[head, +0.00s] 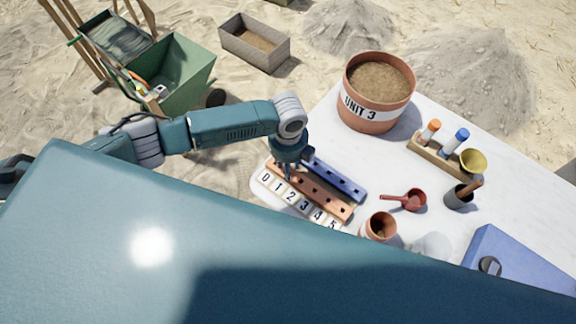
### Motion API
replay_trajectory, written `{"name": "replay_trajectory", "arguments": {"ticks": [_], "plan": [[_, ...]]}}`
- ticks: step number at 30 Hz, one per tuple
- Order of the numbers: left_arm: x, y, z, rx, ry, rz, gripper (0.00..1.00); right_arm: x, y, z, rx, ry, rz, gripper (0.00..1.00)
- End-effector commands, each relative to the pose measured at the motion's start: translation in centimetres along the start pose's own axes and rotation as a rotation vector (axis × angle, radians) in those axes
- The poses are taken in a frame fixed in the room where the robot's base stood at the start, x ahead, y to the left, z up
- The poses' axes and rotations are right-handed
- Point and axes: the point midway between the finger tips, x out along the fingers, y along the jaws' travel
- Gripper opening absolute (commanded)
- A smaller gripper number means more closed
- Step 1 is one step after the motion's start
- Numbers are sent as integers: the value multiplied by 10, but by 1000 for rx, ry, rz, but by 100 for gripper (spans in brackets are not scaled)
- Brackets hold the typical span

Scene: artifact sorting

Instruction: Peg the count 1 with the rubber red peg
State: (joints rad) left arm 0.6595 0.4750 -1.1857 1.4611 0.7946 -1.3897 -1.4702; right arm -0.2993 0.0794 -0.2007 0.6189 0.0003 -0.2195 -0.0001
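A count board (345,214) lies on the white table, with a row of number tiles from 0 to 5 (292,199) along its near side. It has a reddish-brown strip with holes and a blue strip (336,181) with holes behind it. My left gripper (287,175) points down over the reddish strip, near the 1 tile. Its fingers are small and dark, and I cannot tell whether they are open or hold anything. No red peg can be made out; the fingers may hide one. My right gripper is not in view.
A wooden rack (431,159) holds an orange-topped and a blue-topped item, with a brass bowl (473,161) at its end. A red scoop (411,200), a small pot (379,226), a dark cup (458,197) and the UNIT 3 bucket (372,112) stand around the board.

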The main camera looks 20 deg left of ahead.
Motion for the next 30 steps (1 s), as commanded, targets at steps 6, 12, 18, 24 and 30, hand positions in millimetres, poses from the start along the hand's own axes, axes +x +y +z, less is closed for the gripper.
{"name": "replay_trajectory", "arguments": {"ticks": [6,12,18,24,30], "plan": [[-25,-2,1,1,-1,-5,35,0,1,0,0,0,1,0],[-69,-1,1,2,-3,-4,35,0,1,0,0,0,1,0],[-104,-1,1,1,-1,-3,35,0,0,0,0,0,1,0],[-118,0,0,-1,0,0,35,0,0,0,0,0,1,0],[-120,0,0,-1,0,0,35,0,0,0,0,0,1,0]]}}
